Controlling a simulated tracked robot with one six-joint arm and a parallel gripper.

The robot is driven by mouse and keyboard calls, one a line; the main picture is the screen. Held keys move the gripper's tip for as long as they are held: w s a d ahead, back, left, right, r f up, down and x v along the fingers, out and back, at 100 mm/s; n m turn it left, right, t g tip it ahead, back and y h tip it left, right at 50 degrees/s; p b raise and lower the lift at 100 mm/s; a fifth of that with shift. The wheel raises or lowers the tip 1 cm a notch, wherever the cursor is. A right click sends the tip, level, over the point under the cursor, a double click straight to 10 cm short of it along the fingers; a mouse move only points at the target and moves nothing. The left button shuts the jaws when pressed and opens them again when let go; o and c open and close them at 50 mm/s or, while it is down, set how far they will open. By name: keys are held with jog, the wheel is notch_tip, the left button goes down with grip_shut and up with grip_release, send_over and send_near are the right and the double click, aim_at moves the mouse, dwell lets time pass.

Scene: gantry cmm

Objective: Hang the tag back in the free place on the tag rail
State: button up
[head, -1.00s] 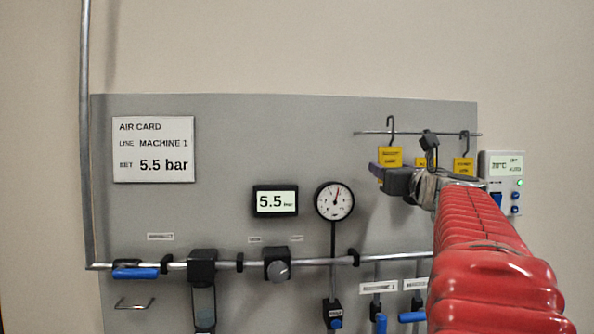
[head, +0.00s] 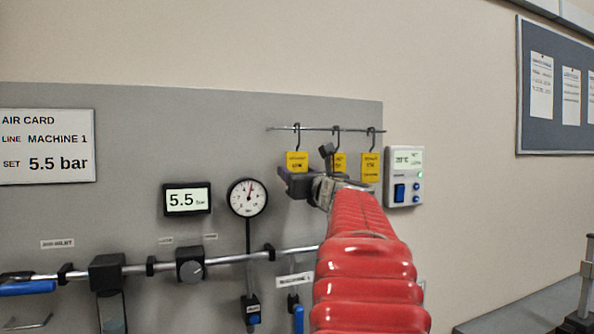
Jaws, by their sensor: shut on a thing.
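The tag rail (head: 318,129) is a thin horizontal rod at the top of the grey panel. A yellow tag (head: 297,162) with a dark hook is at the left of the rail, its hook's bend at rail height. I cannot tell whether that hook rests on the rod. My gripper (head: 290,180) is at the lower edge of this tag and is shut on it; its fingers partly hide the grip. Two more yellow tags, a middle one (head: 340,160) and a right one (head: 370,166), hang from the rail. My wrist partly covers the middle tag.
A white control box (head: 404,176) is mounted right of the rail. A gauge (head: 247,198) and a 5.5 bar display (head: 187,199) are at the lower left. A pipe (head: 140,268) with valves runs below. The rail's left end is bare.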

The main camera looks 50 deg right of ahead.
jog(key=o, duration=0.9)
jog(key=shift+s, duration=0.1)
jog(key=v, duration=1.3)
jog(key=shift+s+a+f, duration=0.15)
jog(key=shift+s+a, duration=0.05)
jog(key=shift+s, duration=0.05)
